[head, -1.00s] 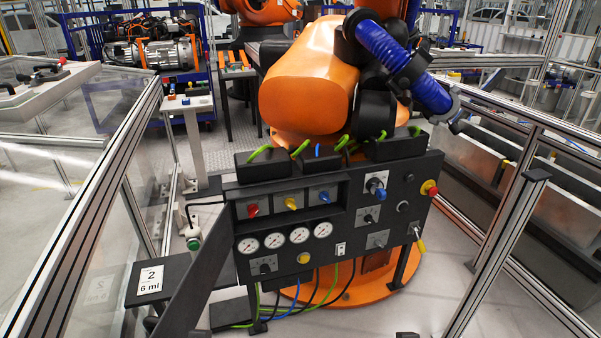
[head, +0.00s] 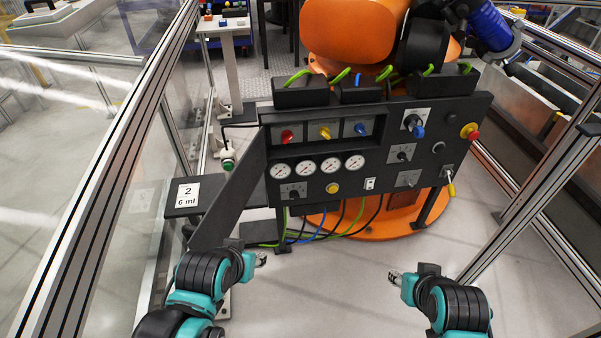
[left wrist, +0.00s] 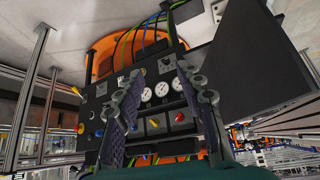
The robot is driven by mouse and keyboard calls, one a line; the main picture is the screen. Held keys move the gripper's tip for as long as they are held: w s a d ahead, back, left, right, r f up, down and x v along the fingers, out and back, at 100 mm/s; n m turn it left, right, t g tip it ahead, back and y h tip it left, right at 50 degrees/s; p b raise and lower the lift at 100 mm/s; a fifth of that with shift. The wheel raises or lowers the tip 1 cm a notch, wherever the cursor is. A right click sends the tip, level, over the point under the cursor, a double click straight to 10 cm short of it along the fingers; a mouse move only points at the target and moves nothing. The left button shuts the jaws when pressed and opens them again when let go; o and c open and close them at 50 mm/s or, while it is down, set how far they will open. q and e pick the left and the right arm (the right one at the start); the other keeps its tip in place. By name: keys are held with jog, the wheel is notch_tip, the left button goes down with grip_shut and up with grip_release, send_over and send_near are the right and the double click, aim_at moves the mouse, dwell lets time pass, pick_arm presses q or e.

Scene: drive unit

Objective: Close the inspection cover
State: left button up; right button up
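The inspection cover (head: 229,205) is a dark flat panel at the left side of the black control panel (head: 455,115). It stands swung out toward me. The recess beside it shows a red, a yellow and a blue knob. The cover also shows as a large dark plate on the right in the left wrist view (left wrist: 255,60). My left gripper (head: 262,259) is below and right of the cover, apart from it. Its fingers are spread and empty in the left wrist view (left wrist: 165,105). My right gripper (head: 393,276) is low in front of the panel; its finger opening is too small to tell.
A dark shelf with a label (head: 187,195) stands left of the cover. A framed clear barrier (head: 128,150) runs along the left, and metal rails (head: 545,180) stand on the right. Cables (head: 322,225) hang under the panel. The floor between my grippers is clear.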

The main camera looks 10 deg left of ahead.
pick_arm(q)
grip_shut()
jog(key=w+a+r+n+g+p, duration=0.1)
jog(key=a+r+n+g+p, duration=0.2)
jog(key=r+p, duration=1.7)
jog(key=w+a+f+n+g+h, duration=0.15)
jog(key=a+f+n, duration=0.25)
jog(key=a+n, duration=0.4)
jog(key=s+a+f+n+g+h, duration=0.1)
jog(key=a+f+n+g, duration=0.3)
jog(key=a, duration=0.6)
jog(key=d+f+n+b, duration=0.1)
jog(key=d+f+b, duration=0.2)
jog(key=f, duration=0.6)
jog(key=shift+s+d+n+t+b, duration=0.35)
jog(key=shift+d+t, duration=0.1)
jog(key=shift+d, duration=0.8)
